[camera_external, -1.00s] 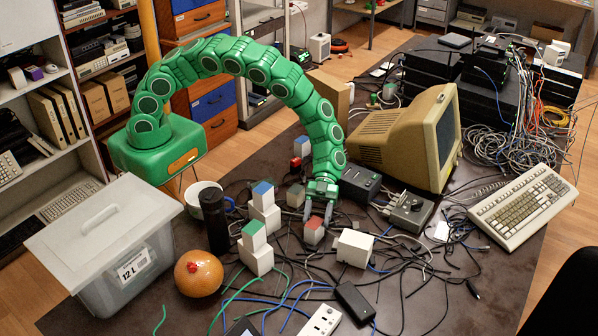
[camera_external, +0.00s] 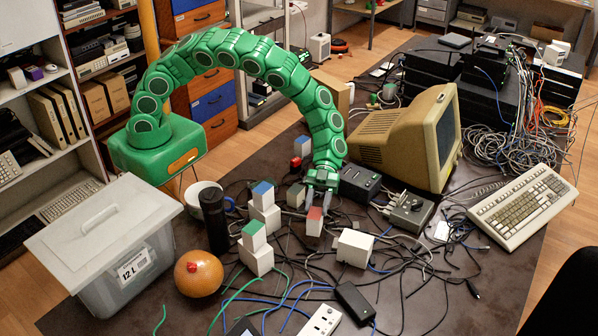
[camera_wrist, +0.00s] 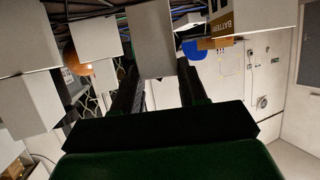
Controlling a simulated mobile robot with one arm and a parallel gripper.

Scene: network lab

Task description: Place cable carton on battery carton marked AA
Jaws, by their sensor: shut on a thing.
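My gripper (camera_external: 318,200) is shut on a small white carton with a red top (camera_external: 314,222), in the middle of the table. Its fingers hold the carton from both sides; the same held carton shows in the wrist view (camera_wrist: 151,38). No cable marking is readable on it. In the wrist view, a carton with a tan strip lettered "BATTERY" (camera_wrist: 250,16) is at upper right, apart from the held carton. Its AA mark is not readable, and I cannot tell which carton it is in the external view.
A blue-topped stack (camera_external: 264,206) and a green-topped stack (camera_external: 256,252) stand left of my gripper. A white carton (camera_external: 355,248) stands to the right. Loose cables cover the table. A black cylinder (camera_external: 213,220), an orange ball (camera_external: 198,273) and a lidded bin (camera_external: 105,245) are farther left.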

